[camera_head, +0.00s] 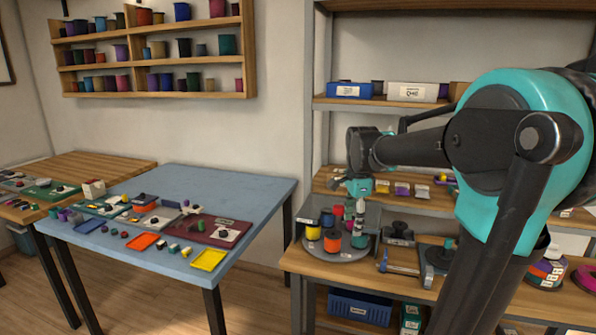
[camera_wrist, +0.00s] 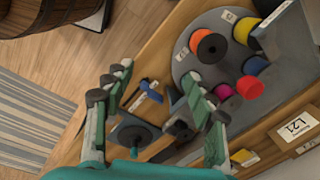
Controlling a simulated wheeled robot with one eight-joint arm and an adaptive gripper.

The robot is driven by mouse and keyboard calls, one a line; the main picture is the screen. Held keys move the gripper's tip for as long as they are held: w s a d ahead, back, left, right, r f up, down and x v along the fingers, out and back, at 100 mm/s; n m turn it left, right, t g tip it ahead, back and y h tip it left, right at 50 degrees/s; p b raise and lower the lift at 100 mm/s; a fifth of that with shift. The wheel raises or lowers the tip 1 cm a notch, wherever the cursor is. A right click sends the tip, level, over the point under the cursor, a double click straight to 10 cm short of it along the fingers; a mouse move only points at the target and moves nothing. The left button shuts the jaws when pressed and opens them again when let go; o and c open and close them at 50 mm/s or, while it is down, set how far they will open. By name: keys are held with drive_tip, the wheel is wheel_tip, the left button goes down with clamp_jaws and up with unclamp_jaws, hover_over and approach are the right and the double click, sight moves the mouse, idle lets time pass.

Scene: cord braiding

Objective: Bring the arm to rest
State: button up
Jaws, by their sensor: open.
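My gripper (camera_head: 358,193) hangs above the back right of a round grey turntable (camera_head: 322,255) on the wooden workbench. The teal arm reaches in from the right. In the wrist view my gripper (camera_wrist: 157,80) has its two fingers spread wide apart, with nothing between them. Spools stand on the turntable: a black-topped orange one (camera_wrist: 208,45), a yellow one (camera_wrist: 246,30), a red one (camera_wrist: 249,88) and others. They lie to the right of the fingers in the wrist view, and the right finger overlaps part of the turntable's edge.
A blue clamp tool (camera_head: 398,268) and a dark round stand (camera_head: 438,258) sit on the bench right of the turntable. A blue table (camera_head: 200,185) with trays and small parts stands to the left. Shelves with boxes (camera_head: 412,92) are behind the arm.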

drive_tip(key=s+d+f+n+t, duration=0.3)
drive_tip(key=s+f+n, duration=1.3)
drive_tip(key=s+f, duration=0.1)
drive_tip(key=shift+s+f, duration=0.4)
drive_tip(key=shift+f, duration=0.45)
